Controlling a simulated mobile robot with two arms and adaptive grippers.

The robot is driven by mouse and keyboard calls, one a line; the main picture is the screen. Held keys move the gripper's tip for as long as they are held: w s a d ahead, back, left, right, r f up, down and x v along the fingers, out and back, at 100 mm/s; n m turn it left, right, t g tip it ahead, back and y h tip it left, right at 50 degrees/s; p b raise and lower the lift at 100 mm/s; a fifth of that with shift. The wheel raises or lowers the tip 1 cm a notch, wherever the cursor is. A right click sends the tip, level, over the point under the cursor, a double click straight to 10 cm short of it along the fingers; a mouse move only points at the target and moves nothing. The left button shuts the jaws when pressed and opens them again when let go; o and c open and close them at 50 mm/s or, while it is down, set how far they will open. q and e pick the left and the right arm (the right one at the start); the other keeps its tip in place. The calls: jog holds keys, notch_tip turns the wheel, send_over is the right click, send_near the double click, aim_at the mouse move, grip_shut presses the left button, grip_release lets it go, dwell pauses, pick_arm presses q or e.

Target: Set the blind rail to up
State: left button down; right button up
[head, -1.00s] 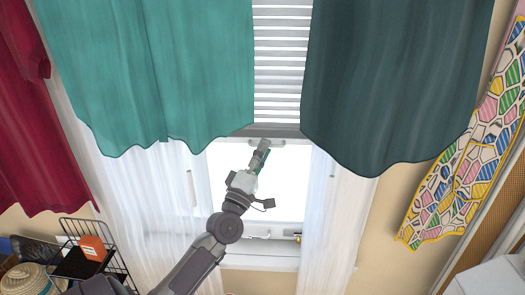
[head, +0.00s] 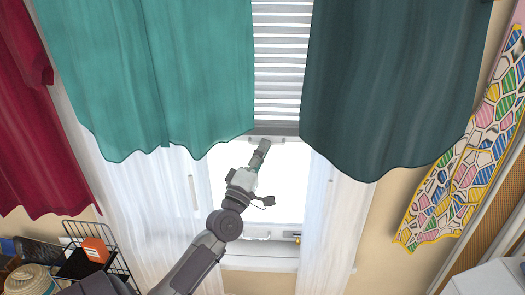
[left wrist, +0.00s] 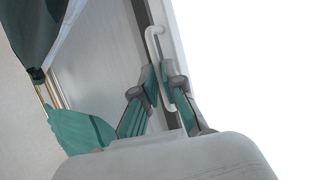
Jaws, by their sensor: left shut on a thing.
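The blind rail (head: 285,131) is a grey bar across the window at the lower end of white horizontal slats (head: 280,70). It shows between two green curtains, high in the window, with bright glass below. My left gripper (head: 263,146) reaches up from below to just under the rail. In the left wrist view my left gripper (left wrist: 161,80) is shut on a white bar handle (left wrist: 151,45), whose lower part passes between the green-padded fingers. My right gripper is in neither view.
Teal curtain (head: 150,80) and dark green curtain (head: 395,80) hang on either side of the blind. Sheer white curtains (head: 330,215) flank the window. A black wire rack (head: 118,262) with an orange box stands lower left. A patterned cloth (head: 470,165) hangs right.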

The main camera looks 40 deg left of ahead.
pick_arm(q)
notch_tip(320, 180, up, 3)
jog(key=shift+f+p, duration=0.15)
jog(key=shift+p, duration=0.4)
jog(key=c, duration=1.3)
grip_release()
jog(key=shift+o, duration=0.2)
jog(key=v, duration=1.2)
jog(key=shift+f, duration=0.1)
